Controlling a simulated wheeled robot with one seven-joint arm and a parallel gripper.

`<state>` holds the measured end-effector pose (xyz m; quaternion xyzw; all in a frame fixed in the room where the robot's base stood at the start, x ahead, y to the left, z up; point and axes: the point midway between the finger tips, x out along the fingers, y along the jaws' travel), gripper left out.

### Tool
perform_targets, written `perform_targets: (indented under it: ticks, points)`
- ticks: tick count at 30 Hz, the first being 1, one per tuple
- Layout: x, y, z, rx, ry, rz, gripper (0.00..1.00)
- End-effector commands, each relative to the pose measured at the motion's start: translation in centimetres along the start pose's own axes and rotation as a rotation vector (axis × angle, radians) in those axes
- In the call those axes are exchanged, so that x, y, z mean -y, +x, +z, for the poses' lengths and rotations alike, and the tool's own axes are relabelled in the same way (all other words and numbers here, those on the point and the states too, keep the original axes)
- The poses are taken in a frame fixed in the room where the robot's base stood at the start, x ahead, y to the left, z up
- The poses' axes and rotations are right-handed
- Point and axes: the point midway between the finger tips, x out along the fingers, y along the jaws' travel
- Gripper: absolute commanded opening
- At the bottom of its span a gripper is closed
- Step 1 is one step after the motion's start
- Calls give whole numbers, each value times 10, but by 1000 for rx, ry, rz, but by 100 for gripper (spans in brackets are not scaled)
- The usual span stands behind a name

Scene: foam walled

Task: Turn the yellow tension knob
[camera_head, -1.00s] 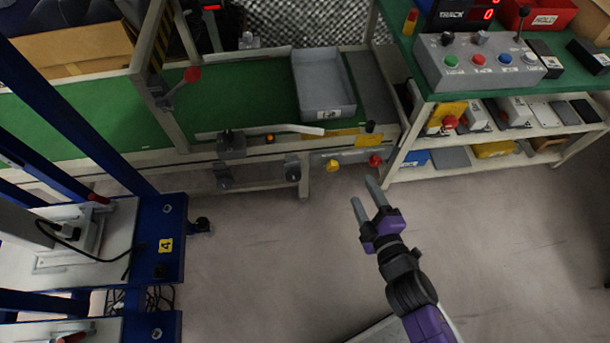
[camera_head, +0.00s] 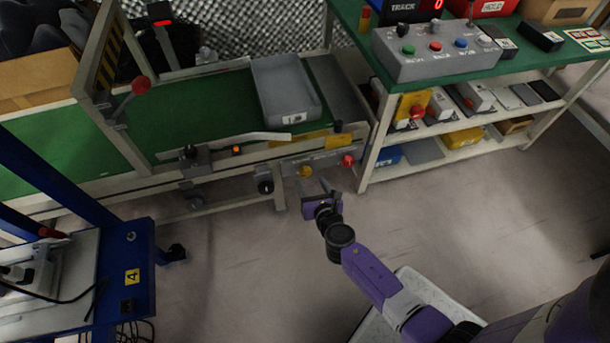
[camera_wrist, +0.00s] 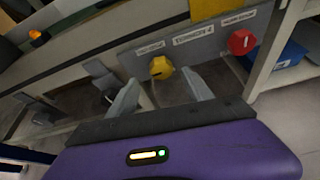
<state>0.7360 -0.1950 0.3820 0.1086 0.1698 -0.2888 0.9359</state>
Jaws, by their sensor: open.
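The yellow tension knob (camera_head: 305,171) sits on a grey panel (camera_head: 325,162) on the front of the conveyor frame. In the wrist view the yellow knob (camera_wrist: 161,68) is ahead of my gripper (camera_wrist: 165,90), between the lines of the two fingers and a little beyond their tips. My gripper (camera_head: 319,187) is open and empty, just below and in front of the knob in the head view. The fingers appear apart from the knob. The label text beside it is too small to read surely.
A red knob (camera_head: 348,160) is right of the yellow one on the same panel; it also shows in the wrist view (camera_wrist: 241,42). A shelf unit (camera_head: 374,150) stands to the right. A grey tray (camera_head: 287,88) lies on the green conveyor. The floor in front is clear.

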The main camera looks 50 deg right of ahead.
Motion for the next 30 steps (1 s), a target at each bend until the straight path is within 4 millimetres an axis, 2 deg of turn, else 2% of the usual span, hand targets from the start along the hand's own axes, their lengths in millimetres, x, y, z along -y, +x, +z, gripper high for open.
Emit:
perform_targets:
  ticks: [3, 10, 15, 22, 23, 30]
  points:
    - [1, 22, -1, 2, 3, -2, 60]
    - [1, 51, -1, 1, 3, -2, 60]
    - [0, 58, 0, 0, 3, 0, 60]
    - [0, 58, 0, 0, 4, 0, 60]
    - [0, 58, 0, 0, 4, 0, 56]
    - [0, 58, 0, 0, 4, 0, 8]
